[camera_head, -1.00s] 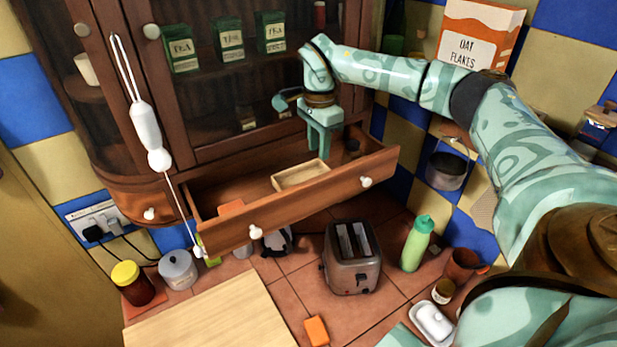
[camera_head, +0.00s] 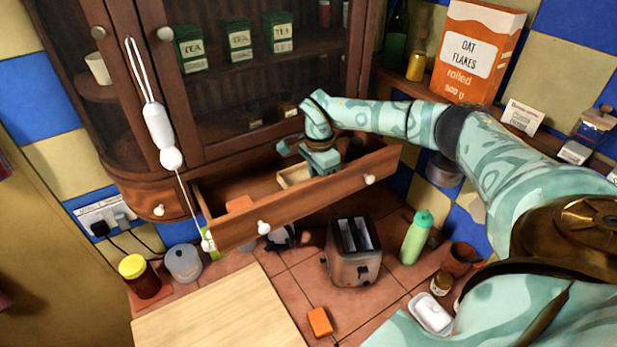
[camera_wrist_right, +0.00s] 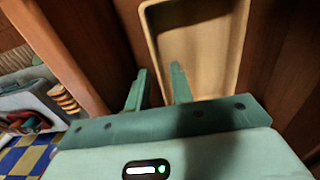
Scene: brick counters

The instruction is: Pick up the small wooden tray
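The small wooden tray (camera_head: 291,177) lies inside the open drawer, partly hidden behind my right gripper (camera_head: 322,172) in the head view. In the right wrist view the pale tray (camera_wrist_right: 205,40) has a raised rim and an empty-looking floor. My right gripper (camera_wrist_right: 160,86) reaches down to it with a gap between its fingers. One finger is outside the tray's left wall and the other is over its inside. I cannot tell whether either finger touches the wall. My left gripper is not in view.
The drawer front (camera_head: 300,207) stands close in front of my right gripper. An orange block (camera_head: 239,204) is in the drawer's left part. A toaster (camera_head: 354,251) and a green bottle (camera_head: 416,238) stand below on the counter. A white pendant (camera_head: 160,138) hangs before the cabinet.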

